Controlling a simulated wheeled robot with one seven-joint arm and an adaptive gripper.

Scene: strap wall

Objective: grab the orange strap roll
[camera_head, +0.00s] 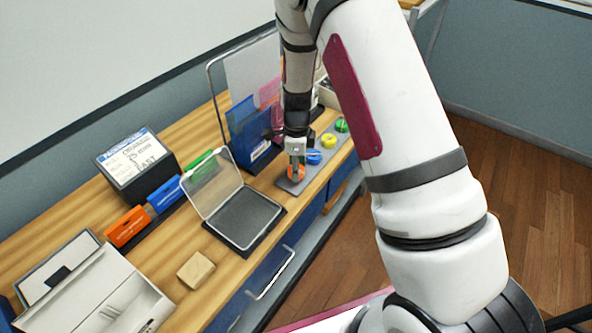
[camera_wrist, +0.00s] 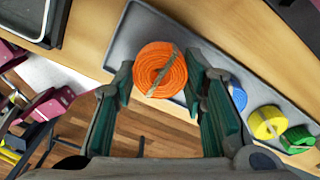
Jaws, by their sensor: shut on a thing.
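The orange strap roll (camera_wrist: 160,69) lies on a grey tray (camera_wrist: 150,18) with my gripper (camera_wrist: 162,82) around it in the wrist view. One finger is on each side of the roll, and the jaws are shut on it. In the head view, my gripper (camera_head: 296,158) points down at the tray, and part of the orange roll (camera_head: 292,173) shows beside the fingers. I cannot tell whether the roll is lifted off the tray.
Blue (camera_head: 314,157), yellow (camera_head: 328,141) and green (camera_head: 341,125) rolls sit in a row along the tray. An open clear-lidded case (camera_head: 238,217), a wooden block (camera_head: 196,270) and a black box (camera_head: 138,165) stand on the wooden counter. A blue holder (camera_head: 249,132) is close behind my gripper.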

